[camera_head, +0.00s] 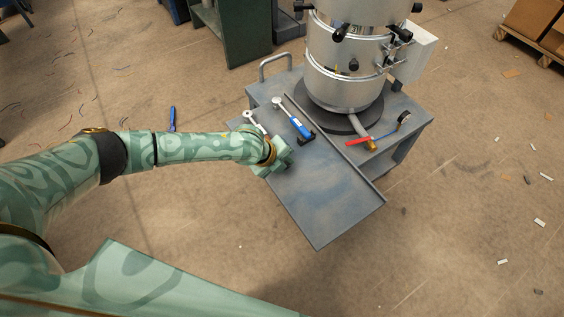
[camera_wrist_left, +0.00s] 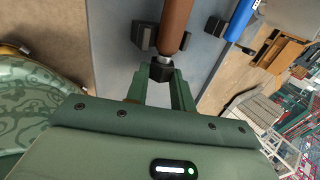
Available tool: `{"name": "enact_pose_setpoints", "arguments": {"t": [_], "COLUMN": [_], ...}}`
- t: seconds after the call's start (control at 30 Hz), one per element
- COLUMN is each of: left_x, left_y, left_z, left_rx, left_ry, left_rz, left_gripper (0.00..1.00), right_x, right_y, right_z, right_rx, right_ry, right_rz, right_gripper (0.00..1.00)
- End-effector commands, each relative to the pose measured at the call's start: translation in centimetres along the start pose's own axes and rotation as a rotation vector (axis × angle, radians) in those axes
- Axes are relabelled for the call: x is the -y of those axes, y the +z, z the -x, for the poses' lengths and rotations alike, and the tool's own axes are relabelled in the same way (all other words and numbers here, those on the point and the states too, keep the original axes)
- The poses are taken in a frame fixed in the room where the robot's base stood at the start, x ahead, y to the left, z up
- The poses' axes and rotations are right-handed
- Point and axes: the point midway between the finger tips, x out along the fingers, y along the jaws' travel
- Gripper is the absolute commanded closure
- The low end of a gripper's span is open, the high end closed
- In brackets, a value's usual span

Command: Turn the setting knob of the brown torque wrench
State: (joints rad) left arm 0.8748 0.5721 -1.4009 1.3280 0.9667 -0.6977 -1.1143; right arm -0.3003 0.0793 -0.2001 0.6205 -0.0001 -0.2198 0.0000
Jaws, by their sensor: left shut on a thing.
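In the left wrist view, the brown torque wrench (camera_wrist_left: 176,24) shows by its brown handle, which lies in a dark cradle on the grey cart top. A black setting knob (camera_wrist_left: 161,71) is at the handle's near end. My left gripper (camera_wrist_left: 162,82) is shut on this knob, one green finger on each side. In the head view my left gripper (camera_head: 284,158) is over the left edge of the cart. A silver ratchet head (camera_head: 251,118) shows just beyond my left wrist, which hides the handle. My right gripper is in neither view.
A blue-handled wrench (camera_head: 296,124) lies in a cradle beside it, also in the wrist view (camera_wrist_left: 241,18). A steel cylinder (camera_head: 345,85) stands on the grey cart (camera_head: 325,205). The cart's front is clear.

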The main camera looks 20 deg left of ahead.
Motion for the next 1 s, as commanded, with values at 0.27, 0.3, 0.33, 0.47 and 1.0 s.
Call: {"name": "enact_pose_setpoints", "arguments": {"t": [0.27,0.3,0.33,0.47,1.0], "left_x": [0.75,0.8,0.87,0.93,1.15], "left_y": [-0.07,-0.07,-0.07,-0.1,-0.02], "left_z": [-0.13,-0.17,-0.2,-0.34,-0.42], "left_rx": [-0.001,-0.001,-0.001,-0.003,-0.001], "left_ry": [0.24,0.271,0.294,0.385,0.552], "left_rz": [0.001,0.001,0.001,0.002,0.002], "left_gripper": [0.99,0.99,0.99,0.99,0.99], "right_x": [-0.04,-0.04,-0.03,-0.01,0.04], "right_y": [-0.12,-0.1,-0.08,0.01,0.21], "right_z": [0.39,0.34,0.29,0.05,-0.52], "right_rx": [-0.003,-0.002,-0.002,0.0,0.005], "right_ry": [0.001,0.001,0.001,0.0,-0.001], "right_rz": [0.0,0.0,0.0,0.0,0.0], "right_gripper": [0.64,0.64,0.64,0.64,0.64]}}
